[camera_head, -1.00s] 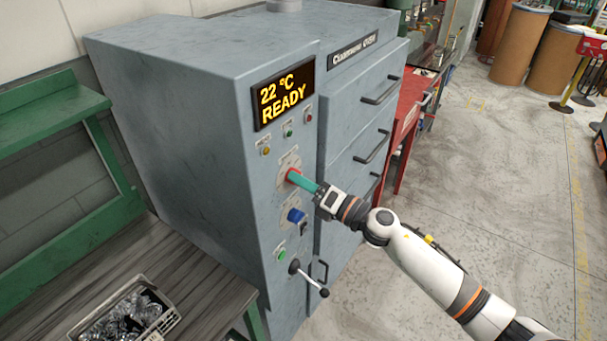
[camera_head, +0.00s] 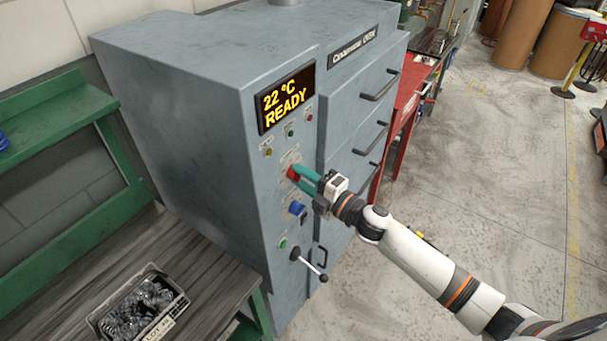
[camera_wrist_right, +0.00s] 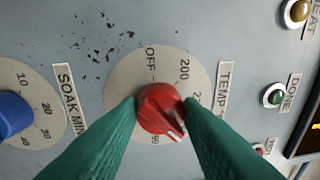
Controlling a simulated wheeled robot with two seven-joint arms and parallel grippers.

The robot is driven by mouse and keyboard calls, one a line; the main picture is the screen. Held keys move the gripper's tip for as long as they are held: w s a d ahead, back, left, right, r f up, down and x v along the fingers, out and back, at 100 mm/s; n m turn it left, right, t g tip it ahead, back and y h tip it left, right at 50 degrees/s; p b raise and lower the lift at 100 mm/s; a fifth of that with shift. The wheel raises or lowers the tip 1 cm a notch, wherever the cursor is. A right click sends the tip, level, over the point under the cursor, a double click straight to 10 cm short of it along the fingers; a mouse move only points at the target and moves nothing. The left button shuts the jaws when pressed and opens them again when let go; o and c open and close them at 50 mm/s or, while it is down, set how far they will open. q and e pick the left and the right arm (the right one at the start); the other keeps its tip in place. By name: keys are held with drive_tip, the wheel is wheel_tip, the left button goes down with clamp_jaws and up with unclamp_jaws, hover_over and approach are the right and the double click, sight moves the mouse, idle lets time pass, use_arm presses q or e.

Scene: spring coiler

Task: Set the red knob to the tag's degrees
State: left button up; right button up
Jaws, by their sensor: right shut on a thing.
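The red knob (camera_head: 292,173) is on the oven's front panel, below the display. In the right wrist view the red knob (camera_wrist_right: 160,108) sits on a round TEMP dial (camera_wrist_right: 122,82) marked OFF, 200 and further numbers, partly hidden by the fingers. Its white pointer line faces the lower right there. My right gripper (camera_wrist_right: 162,112) is shut on the knob, one green finger on each side; it also shows in the head view (camera_head: 302,180). A tag (camera_head: 158,331) reading LOT and a number hangs on the parts tray; I cannot read degrees on it. My left gripper is out of view.
The grey oven (camera_head: 190,110) shows 22 °C READY on its display (camera_head: 286,97). A blue SOAK MIN knob (camera_wrist_right: 12,115) and a black lever (camera_head: 308,263) are below the red knob. A tray of metal parts (camera_head: 105,335) lies on the bench at left.

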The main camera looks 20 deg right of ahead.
idle(0.3)
drive_tip(key=o, duration=1)
drive_tip(key=shift+b+v, duration=2.15)
drive_tip(key=shift+v, duration=3.9)
